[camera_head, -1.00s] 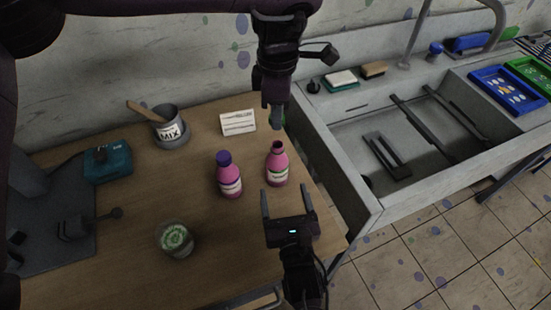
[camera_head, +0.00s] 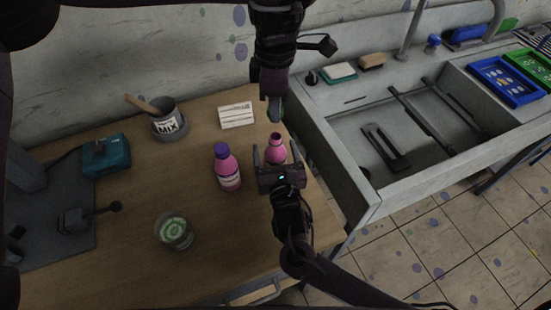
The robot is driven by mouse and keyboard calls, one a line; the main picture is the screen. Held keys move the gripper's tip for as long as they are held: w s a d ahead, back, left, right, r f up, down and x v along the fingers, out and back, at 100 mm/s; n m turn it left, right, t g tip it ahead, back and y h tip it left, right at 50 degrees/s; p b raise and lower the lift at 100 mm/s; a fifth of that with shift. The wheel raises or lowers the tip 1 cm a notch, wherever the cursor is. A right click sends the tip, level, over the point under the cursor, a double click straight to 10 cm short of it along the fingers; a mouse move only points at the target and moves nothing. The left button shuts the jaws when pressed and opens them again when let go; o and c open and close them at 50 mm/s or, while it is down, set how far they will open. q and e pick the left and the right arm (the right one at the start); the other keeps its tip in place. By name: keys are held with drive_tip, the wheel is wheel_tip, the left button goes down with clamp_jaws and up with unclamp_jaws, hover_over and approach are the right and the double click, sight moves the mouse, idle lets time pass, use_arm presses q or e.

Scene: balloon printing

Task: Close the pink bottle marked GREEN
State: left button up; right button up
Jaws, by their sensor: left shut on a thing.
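The open pink bottle (camera_head: 277,153) stands upright on the wooden table with its dark mouth uncovered; my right gripper hides its label. My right gripper (camera_head: 277,153) is open, with one finger on each side of this bottle; whether either touches it I cannot tell. My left gripper (camera_head: 274,110) points down just above and behind the bottle's mouth, shut on a small greenish thing, likely the green cap (camera_head: 274,117), mostly hidden by the fingers. A second pink bottle (camera_head: 227,172) with a purple cap stands just left of it.
A grey MIX pot (camera_head: 168,122), a white card (camera_head: 236,115), a teal box (camera_head: 106,155) and a glass with green contents (camera_head: 174,231) stand on the table (camera_head: 120,260). The sink's wall (camera_head: 330,165) borders the table's right edge.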

use_arm(q)
drive_tip(key=shift+s, duration=0.1)
use_arm(e)
drive_tip(key=shift+w+a+r, duration=0.1)
drive_tip(key=shift+w, duration=0.35)
drive_tip(key=c, duration=1.5)
use_arm(q)
hover_over(276, 137)
drive_tip(key=shift+f, duration=2.5)
use_arm(e)
drive_tip(key=shift+o, duration=0.2)
use_arm(q)
drive_tip(key=shift+f, duration=0.85)
drive_tip(key=shift+f, duration=0.55)
